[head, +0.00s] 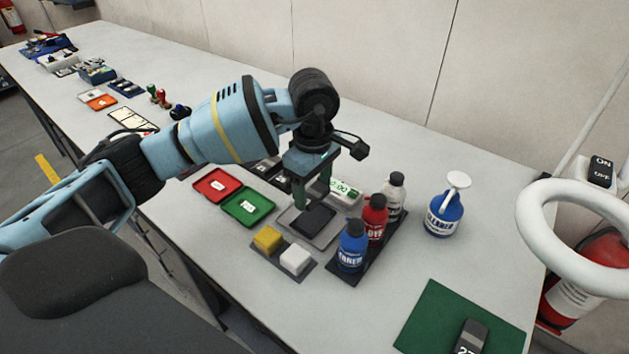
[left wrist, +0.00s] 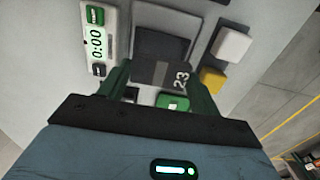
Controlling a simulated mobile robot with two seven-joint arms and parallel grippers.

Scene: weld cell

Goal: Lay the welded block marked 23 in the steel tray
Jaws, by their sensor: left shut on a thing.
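My left gripper (head: 313,200) points down over the steel tray (head: 325,242) on the bench. In the left wrist view its green fingers (left wrist: 150,82) are shut on a grey block marked 23 (left wrist: 158,73). The tray also shows just beyond the block there (left wrist: 165,14). A dark rectangular shape (head: 314,219) shows within the tray's outline; I cannot tell whether it is the block or the tray's floor. Whether the block touches the tray is unclear. My right gripper is not in view.
Blue, red and grey bottles (head: 352,250) stand close right of the tray. Red and green trays (head: 248,206) lie left. Another block (head: 470,338) lies on a green mat (head: 440,310).

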